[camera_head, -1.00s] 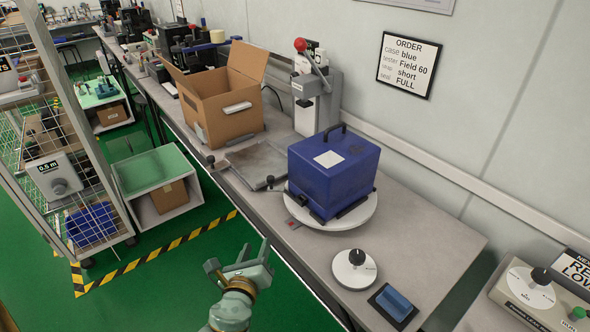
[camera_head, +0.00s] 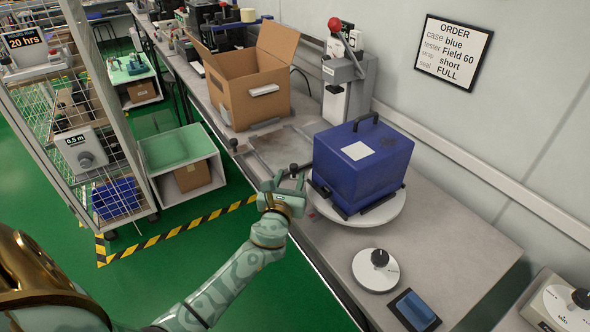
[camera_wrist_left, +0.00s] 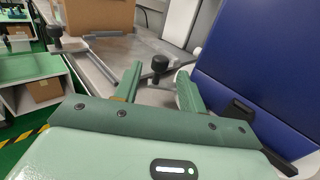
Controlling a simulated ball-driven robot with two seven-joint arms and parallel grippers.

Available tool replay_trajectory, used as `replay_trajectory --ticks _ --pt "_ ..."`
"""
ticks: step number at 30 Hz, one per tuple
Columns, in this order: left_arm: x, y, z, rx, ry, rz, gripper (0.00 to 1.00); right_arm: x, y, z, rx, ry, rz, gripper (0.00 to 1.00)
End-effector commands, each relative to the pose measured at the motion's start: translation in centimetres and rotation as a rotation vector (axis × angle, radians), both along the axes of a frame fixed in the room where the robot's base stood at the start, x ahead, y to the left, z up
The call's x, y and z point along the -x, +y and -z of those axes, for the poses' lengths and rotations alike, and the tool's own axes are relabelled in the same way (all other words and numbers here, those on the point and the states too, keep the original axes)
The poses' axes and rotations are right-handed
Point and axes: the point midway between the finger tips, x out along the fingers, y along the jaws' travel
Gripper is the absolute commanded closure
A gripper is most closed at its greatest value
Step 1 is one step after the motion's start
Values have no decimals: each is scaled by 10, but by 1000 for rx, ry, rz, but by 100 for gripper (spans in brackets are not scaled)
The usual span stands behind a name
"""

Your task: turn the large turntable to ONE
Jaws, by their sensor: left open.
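The large turntable (camera_head: 372,222) is a white round disc on the bench, with a blue case (camera_head: 350,165) with a black handle on top of it. A black knob (camera_head: 293,168) stands at the turntable's left side; it also shows in the left wrist view (camera_wrist_left: 159,66). My left gripper (camera_head: 285,186) is open at the bench's front edge, left of the case. In the left wrist view its fingers (camera_wrist_left: 160,88) point towards the knob, which appears between and beyond the tips. I cannot tell whether they touch it. No ONE mark is readable. My right gripper is not in view.
A small white dial (camera_head: 376,278) with a black knob and a blue pad (camera_head: 414,310) lie nearer on the bench. A grey plate (camera_head: 275,150), an open cardboard box (camera_head: 250,90) and a red-knobbed press (camera_head: 345,75) stand farther back. A wire rack (camera_head: 75,110) is at left.

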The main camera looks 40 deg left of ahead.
Motion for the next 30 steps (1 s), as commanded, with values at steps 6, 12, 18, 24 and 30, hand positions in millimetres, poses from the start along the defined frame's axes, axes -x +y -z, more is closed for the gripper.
replay_trajectory --ticks 6,12,18,24,30 --pt "-35 14 2 -1 1 0 59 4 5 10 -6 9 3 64" --pt "-45 19 1 -1 1 -1 59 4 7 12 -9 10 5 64" --pt "-45 19 0 0 0 0 59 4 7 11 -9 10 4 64" --pt "-45 19 0 0 0 0 100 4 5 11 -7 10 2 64" --pt "-45 19 0 0 1 -2 100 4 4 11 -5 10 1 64"
